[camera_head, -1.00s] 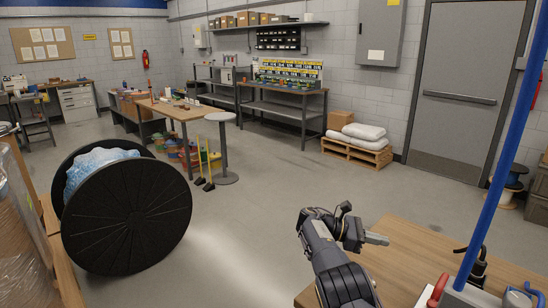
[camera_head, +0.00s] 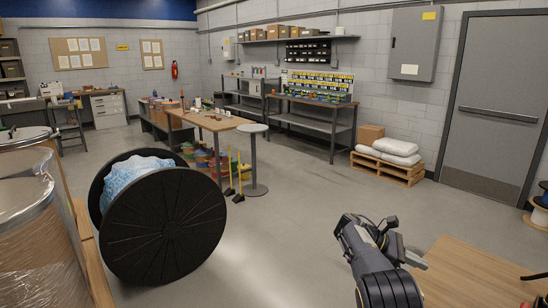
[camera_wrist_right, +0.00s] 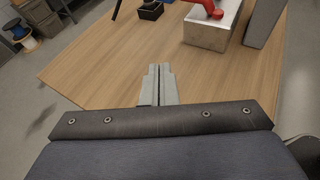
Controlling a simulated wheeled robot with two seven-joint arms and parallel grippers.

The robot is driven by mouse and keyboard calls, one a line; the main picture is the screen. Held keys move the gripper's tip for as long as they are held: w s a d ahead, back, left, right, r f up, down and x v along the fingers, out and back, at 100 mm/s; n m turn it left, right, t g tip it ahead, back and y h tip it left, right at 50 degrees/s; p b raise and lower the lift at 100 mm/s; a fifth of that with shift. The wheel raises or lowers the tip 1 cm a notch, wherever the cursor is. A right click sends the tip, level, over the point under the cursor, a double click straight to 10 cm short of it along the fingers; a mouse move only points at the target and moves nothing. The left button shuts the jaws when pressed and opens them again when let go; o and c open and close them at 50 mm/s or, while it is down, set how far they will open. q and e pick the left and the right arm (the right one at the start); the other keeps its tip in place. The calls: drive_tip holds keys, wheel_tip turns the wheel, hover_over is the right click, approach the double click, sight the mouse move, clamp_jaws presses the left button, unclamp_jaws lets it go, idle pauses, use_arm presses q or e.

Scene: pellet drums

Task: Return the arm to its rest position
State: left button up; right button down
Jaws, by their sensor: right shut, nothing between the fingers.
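My right arm comes in at the lower right of the head view. Its gripper (camera_head: 414,260) points to the right, beside the left edge of a wooden table (camera_head: 470,275). In the right wrist view the gripper (camera_wrist_right: 158,72) shows its two grey fingers together, with nothing between them. The fingers are over the wooden tabletop (camera_wrist_right: 110,60), apart from the things on it. My left gripper does not show in either view.
A large black reel (camera_head: 165,225) stands at the left, next to wrapped drums (camera_head: 30,235). A metal box with a red part (camera_wrist_right: 212,28) is at the table's far side. A pallet (camera_head: 388,170) with white sacks lies by the back wall. The middle floor is clear.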

drive_tip(key=s+d+r+m+t+y, duration=0.2)
drive_tip(key=s+m+y, duration=0.55)
drive_tip(key=s, duration=0.65)
drive_tip(key=s+a+m+t+y, duration=0.7)
drive_tip(key=s+a, duration=1.3)
drive_tip(key=s, duration=0.3)
drive_tip(key=shift+s+a+f+m+t+y, duration=0.15)
drive_tip(key=shift+s+a+m+t+y, duration=0.3)
drive_tip(key=shift+y, duration=0.8)
drive_tip(key=shift+d, duration=0.25)
